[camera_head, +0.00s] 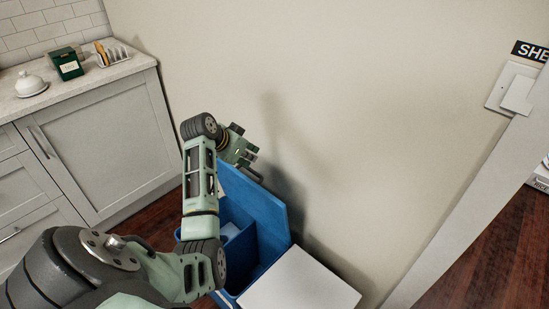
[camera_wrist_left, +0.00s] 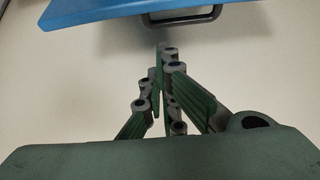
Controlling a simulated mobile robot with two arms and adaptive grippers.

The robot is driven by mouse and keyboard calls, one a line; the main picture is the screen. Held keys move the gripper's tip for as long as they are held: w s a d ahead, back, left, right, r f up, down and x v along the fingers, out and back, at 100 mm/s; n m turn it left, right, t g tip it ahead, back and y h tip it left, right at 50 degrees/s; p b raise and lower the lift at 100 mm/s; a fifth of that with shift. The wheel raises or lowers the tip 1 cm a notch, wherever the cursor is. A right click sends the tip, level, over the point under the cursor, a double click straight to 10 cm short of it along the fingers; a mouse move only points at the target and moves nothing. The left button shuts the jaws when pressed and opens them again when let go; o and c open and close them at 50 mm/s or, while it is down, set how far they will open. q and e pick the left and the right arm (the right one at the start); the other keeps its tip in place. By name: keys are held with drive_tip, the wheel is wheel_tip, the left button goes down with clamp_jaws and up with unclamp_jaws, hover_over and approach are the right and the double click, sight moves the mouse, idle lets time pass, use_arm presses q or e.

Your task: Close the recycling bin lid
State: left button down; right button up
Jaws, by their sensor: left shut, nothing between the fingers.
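The blue recycling bin (camera_head: 240,252) stands on the floor against the wall, with its interior visible. Its blue lid (camera_head: 262,205) is raised, standing open at the wall side. The lid's edge also shows across the top of the left wrist view (camera_wrist_left: 110,12), with a dark handle (camera_wrist_left: 182,20) on it. My left gripper (camera_head: 250,155) is shut and empty, just above the raised lid's upper edge and close to the wall. In the left wrist view its fingertips (camera_wrist_left: 162,48) point toward the handle, seemingly apart from it. My left forearm hides part of the bin.
A white flat-topped lid (camera_head: 300,284) lies beside the blue bin on the right. A grey cabinet (camera_head: 95,150) with a counter holding a green box (camera_head: 67,64) and a white dish (camera_head: 30,84) stands left. A doorway opens at the far right.

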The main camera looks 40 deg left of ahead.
use_arm(q)
drive_tip(key=x, duration=0.6)
drive_tip(key=shift+d, duration=0.1)
drive_tip(key=x, duration=0.3)
drive_tip(key=shift+w+f+b, duration=0.25)
drive_tip(key=shift+b, duration=0.1)
use_arm(e)
drive_tip(key=shift+s+d+f, duration=0.1)
drive_tip(key=shift+s+f, duration=0.1)
drive_tip(key=shift+s, duration=0.25)
drive_tip(key=shift+s+d+f, duration=0.1)
drive_tip(key=shift+s+f, duration=0.05)
drive_tip(key=shift+s, duration=0.25)
drive_tip(key=shift+s, duration=0.1)
